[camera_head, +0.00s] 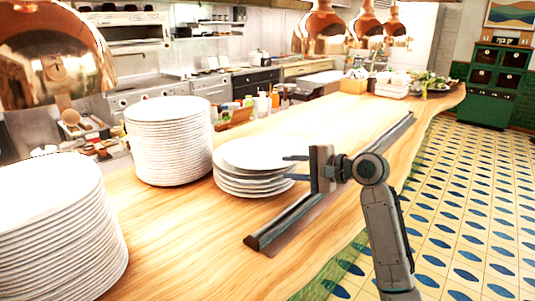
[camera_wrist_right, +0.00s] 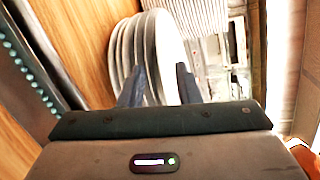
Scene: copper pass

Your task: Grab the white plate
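A short stack of several white plates (camera_head: 252,182) stands on the wooden counter, its top plate (camera_head: 258,152) shifted a little from those below. My right gripper (camera_head: 290,167) is at the right edge of this stack, its fingers pointing left toward it. In the right wrist view, the two fingers (camera_wrist_right: 158,82) are apart, with the white plates (camera_wrist_right: 150,45) beyond and between them. I cannot tell whether a finger touches a plate. My left gripper is in neither view.
Two tall white plate stacks stand on the counter, one behind (camera_head: 169,145) and one at the front left (camera_head: 55,230). A dark metal rail (camera_head: 330,185) runs along the counter's right side. Copper lamps (camera_head: 322,30) hang above. Bottles (camera_head: 262,105) stand behind. The counter (camera_head: 180,235) front is clear.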

